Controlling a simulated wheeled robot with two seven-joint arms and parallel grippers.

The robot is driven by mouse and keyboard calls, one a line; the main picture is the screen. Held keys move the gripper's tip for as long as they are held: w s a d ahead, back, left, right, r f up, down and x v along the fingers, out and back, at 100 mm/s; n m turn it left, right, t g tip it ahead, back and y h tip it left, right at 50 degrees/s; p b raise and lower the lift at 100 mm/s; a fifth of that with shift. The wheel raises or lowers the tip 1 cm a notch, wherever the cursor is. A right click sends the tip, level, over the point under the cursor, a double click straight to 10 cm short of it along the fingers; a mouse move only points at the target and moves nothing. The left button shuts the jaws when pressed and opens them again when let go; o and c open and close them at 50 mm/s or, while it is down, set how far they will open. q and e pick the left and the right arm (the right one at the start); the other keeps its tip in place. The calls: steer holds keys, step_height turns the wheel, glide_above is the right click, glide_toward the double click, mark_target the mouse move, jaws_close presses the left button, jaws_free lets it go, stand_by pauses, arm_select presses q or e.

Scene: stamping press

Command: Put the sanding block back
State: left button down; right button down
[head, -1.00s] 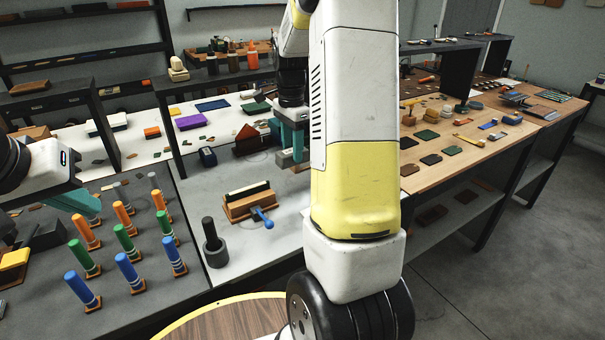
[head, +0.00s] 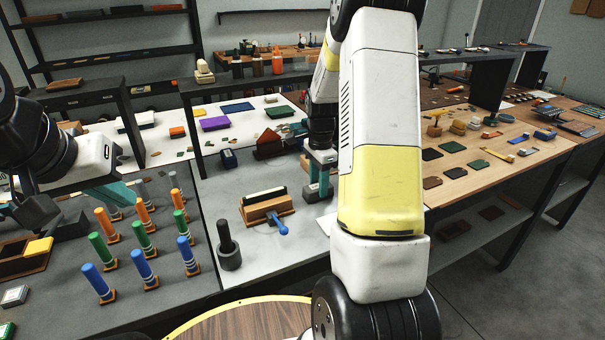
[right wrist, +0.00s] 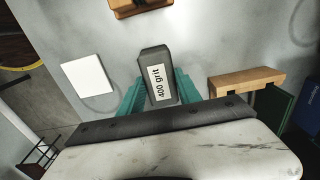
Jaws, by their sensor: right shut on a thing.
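The sanding block is dark grey with a white "400 grit" label (right wrist: 157,80), upright in the right wrist view. My right gripper (right wrist: 153,94) is shut on it, with a teal finger on each side. In the head view the right gripper (head: 318,172) points down over the grey bench with the block (head: 316,191) low in it. Whether the block touches the bench, I cannot tell. My left gripper (head: 112,193), with teal fingers, hangs over the left bench behind the coloured pegs. Its opening is not clear.
A white square (right wrist: 88,75) lies beside the block. A wooden piece (right wrist: 245,82) is close on the right in the wrist view. Coloured pegs (head: 141,268) stand left.

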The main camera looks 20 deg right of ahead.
steer(key=c, duration=0.8)
jaws_free()
steer(key=shift+c, duration=0.2)
steer(key=s+a+r+n+t, duration=0.1)
steer(key=s+a+r+n, duration=0.15)
steer(key=r, duration=0.65)
steer(key=s+a+r+n+t, duration=0.1)
steer(key=s+r+n, duration=0.15)
steer(key=r, duration=0.65)
steer(key=s+a+r+n+t, duration=0.1)
steer(key=s+a+n, duration=0.2)
steer(key=s, duration=0.3)
steer(key=s+a+r+n+t+y, duration=0.1)
steer(key=s+a+r+n, duration=0.1)
steer(key=s+n, duration=0.3)
steer(key=s+a+r+n+t+y, duration=0.1)
steer(key=s+a+n+t, duration=0.1)
steer(key=s+a+n, duration=0.2)
steer(key=s, duration=0.3)
steer(key=shift+a+r, duration=0.15)
steer(key=shift+r, duration=0.05)
